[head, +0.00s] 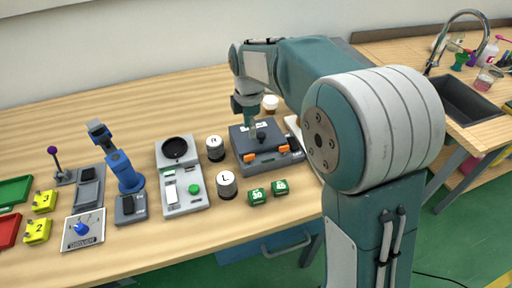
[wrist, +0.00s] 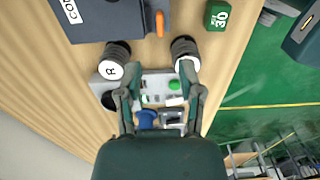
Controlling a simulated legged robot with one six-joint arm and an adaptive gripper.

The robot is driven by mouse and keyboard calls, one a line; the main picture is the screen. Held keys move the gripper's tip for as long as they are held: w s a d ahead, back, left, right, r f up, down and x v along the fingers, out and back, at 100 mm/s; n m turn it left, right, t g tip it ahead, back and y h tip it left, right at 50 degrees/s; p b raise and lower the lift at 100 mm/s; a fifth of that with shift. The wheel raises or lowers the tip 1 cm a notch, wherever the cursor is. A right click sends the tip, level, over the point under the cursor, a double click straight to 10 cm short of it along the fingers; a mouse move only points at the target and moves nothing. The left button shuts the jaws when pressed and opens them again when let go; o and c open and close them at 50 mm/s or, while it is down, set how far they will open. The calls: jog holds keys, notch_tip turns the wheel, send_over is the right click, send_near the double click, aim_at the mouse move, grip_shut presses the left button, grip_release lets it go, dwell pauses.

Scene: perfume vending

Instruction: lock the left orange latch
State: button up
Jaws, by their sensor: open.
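The dark grey box (head: 262,140) stands on the table with two orange latches on its front edge. The left orange latch (head: 250,157) is at the front left, and the right orange latch (head: 284,148) is further right. In the wrist view one orange latch (wrist: 160,23), apparently the left one, sticks out from the box's edge at the top. Whether it is locked is too small to tell. My gripper (head: 247,110) hangs over the back of the box in the head view. In the wrist view its fingers (wrist: 163,95) are spread with nothing held between them.
Two white-topped cylinders, R (head: 215,148) and L (head: 227,184), stand left of the box. Two green blocks (head: 257,195) lie in front. A grey device with a green button (head: 194,189) is further left. A blue device (head: 124,172) stands beyond it.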

send_over(248, 155)
jog(key=f, duration=0.5)
jog(key=shift+a, duration=0.25)
jog(key=f, duration=0.5)
jog(key=shift+d+f, duration=0.3)
jog(key=shift+d, duration=0.1)
jog(key=shift+a+f, duration=0.1)
jog(key=shift+f, duration=0.05)
jog(key=shift+a, duration=0.1)
jog(key=c, duration=0.6)
grip_shut()
